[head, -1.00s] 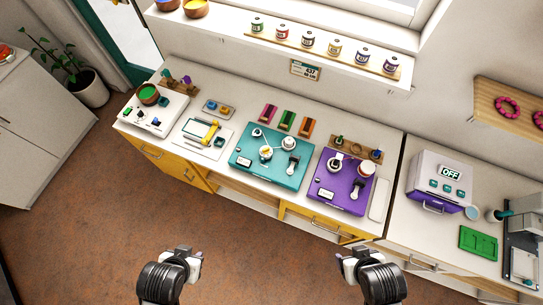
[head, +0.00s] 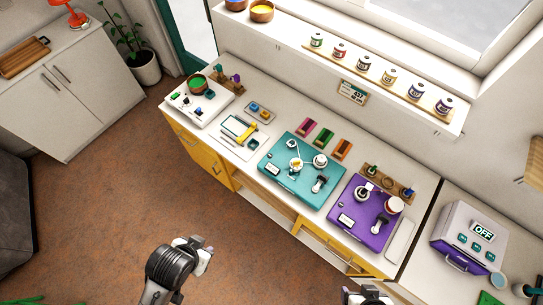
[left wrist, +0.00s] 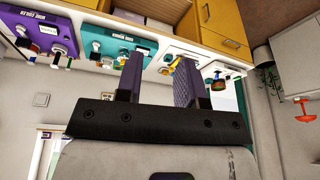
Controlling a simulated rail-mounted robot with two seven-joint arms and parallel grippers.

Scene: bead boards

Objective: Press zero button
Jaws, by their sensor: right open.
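No button in view has a readable zero label. A white device (head: 183,106) with a green-filled bowl (head: 197,84) and small dark controls stands at the left end of the bench; it may carry the button, but I cannot tell. A grey-white box (head: 460,225) at the right reads OFF and has several teal buttons (head: 476,245). My left gripper (head: 207,256) is over the floor in front of the bench, empty; its two fingers stand apart in the left wrist view (left wrist: 158,80). My right gripper (head: 364,291) is open at the bottom edge, partly cut off, away from the bench.
On the bench are a teal board (head: 285,180), a purple board (head: 350,225), and a white tray (head: 230,145) with a yellow tool. Paint jars (head: 389,75) line a shelf behind. Open floor (head: 110,200) lies in front of the bench.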

